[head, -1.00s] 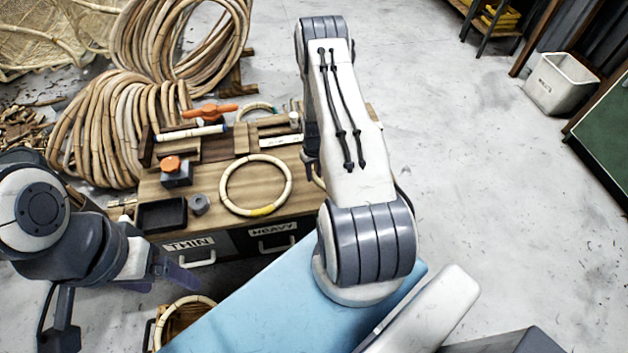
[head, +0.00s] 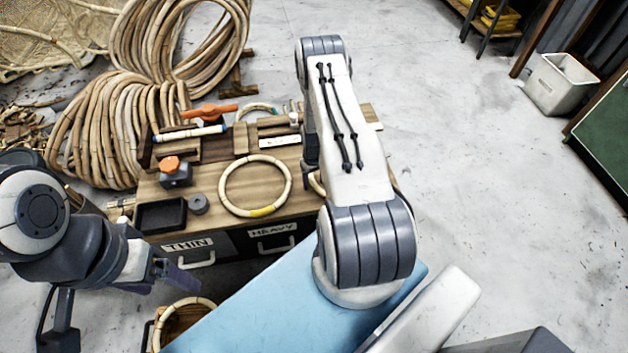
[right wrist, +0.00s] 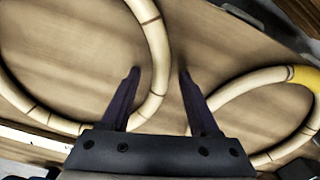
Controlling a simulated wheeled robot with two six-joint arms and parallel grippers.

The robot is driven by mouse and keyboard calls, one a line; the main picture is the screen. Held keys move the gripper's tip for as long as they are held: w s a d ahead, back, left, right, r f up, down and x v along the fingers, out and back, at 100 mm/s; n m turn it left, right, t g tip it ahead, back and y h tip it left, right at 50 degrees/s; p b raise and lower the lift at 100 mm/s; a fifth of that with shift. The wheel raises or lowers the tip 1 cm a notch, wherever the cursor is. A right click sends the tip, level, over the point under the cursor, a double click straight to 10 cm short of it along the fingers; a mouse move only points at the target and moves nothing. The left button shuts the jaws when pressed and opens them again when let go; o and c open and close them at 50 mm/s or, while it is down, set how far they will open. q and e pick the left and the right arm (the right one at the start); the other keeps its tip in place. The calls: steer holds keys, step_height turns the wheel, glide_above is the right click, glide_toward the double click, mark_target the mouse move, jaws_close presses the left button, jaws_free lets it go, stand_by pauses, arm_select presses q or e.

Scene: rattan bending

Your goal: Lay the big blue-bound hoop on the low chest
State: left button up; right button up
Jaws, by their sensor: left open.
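A wooden-topped chest (head: 213,213) with drawers labelled THIN and HEAVY stands ahead. A yellow-bound hoop (head: 255,212) lies on it. A second, plain-looking hoop (head: 316,183) beside it is mostly behind my right arm. In the right wrist view this hoop (right wrist: 149,22) shows at the left, the yellow-bound one (right wrist: 304,77) at the right. No blue binding shows on either visible part. My right gripper (right wrist: 158,74) is open over the board; the left hoop's rim appears between its fingers, not clamped. My left gripper (head: 176,276) is open and empty, left of the chest's front.
A small part-hidden hoop (head: 257,107), an orange-handled clamp (head: 208,111), a black tray (head: 160,215) and blocks crowd the chest top. Big rattan coils (head: 105,130) stand behind left. A crate holds a hoop (head: 160,325) low front. A light-blue flat surface (head: 290,315) lies nearer.

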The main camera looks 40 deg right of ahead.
steer(key=shift+r, duration=0.25)
step_height(320, 180, up, 12)
steer(key=p, duration=0.2)
steer(key=a+r+n, duration=0.5)
steer(key=a+r, duration=1.6)
steer(key=a, duration=0.3)
steer(key=s+a+r+n, duration=0.1)
steer(key=s+a+r, duration=0.2)
steer(key=s, duration=0.4)
steer(key=s+a+r+n, duration=0.2)
steer(key=s+a+r, duration=0.2)
steer(key=s, duration=0.3)
steer(key=s+a+r+n+y, duration=0.1)
steer(key=s+a+r, duration=0.2)
steer(key=s, duration=0.4)
steer(key=shift+s+a+r+n, duration=0.25)
steer(key=shift+a+n, duration=0.15)
steer(key=shift+a, duration=0.5)
